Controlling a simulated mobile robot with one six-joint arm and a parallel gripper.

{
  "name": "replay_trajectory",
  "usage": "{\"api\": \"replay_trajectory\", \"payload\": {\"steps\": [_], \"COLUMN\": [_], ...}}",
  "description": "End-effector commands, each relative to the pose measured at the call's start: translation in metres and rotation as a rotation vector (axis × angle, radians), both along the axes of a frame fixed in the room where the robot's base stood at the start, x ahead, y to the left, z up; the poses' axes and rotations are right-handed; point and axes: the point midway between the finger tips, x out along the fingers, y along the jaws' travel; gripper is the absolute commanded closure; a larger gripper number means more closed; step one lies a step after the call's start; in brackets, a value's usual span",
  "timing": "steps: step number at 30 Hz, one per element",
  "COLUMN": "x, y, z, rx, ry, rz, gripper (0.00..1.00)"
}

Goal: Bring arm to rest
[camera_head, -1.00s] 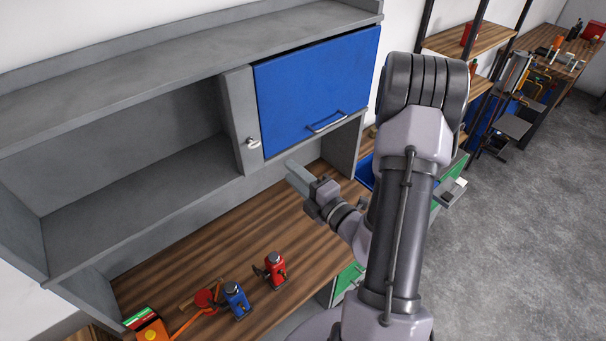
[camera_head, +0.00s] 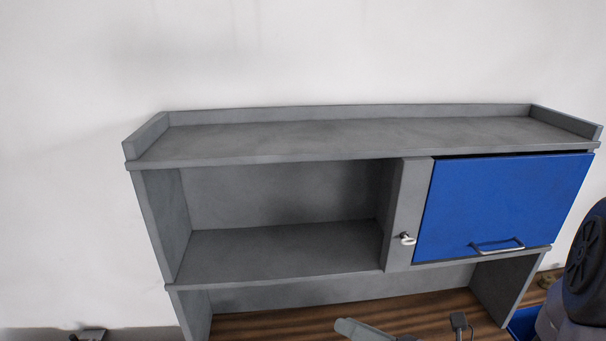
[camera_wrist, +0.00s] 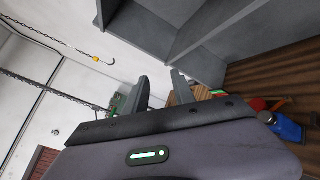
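My gripper (camera_head: 408,331) shows at the bottom edge of the head view, in front of the wooden worktop. Its fingers stand apart with nothing seen between them. In the wrist view my gripper's two fingers (camera_wrist: 161,92) also stand apart and empty, pointing toward the wall and the grey shelf unit. A dark rounded part of my arm (camera_head: 588,262) shows at the right edge of the head view.
The grey shelf unit (camera_head: 260,150) with an empty open bay and a shut blue door (camera_head: 505,205) stands above the worktop (camera_head: 270,324). In the wrist view a blue object (camera_wrist: 288,126) and a red one lie at right. A hook (camera_wrist: 101,60) hangs at upper left.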

Motion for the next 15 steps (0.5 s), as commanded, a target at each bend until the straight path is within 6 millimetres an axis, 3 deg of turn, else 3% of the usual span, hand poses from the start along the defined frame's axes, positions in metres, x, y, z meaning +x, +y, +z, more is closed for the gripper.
{"api": "replay_trajectory", "payload": {"steps": [1,3,4,6,9,12,15], "x": [-0.025,-0.069,-0.086,-0.118,-0.135,-0.131,-0.123], "y": [0.039,0.073,0.080,0.082,0.062,0.040,0.028], "z": [-0.056,-0.102,-0.124,-0.174,-0.229,-0.249,-0.247], "rx": [-0.198,-0.494,-0.621,-0.919,-1.327,-1.667,-1.895], "ry": [-0.119,-0.312,-0.402,-0.631,-0.969,-1.252,-1.434], "rz": [0.207,0.502,0.623,0.886,1.193,1.386,1.483], "gripper": [0.69,0.69,0.69,0.69,0.69,0.69,0.69]}}
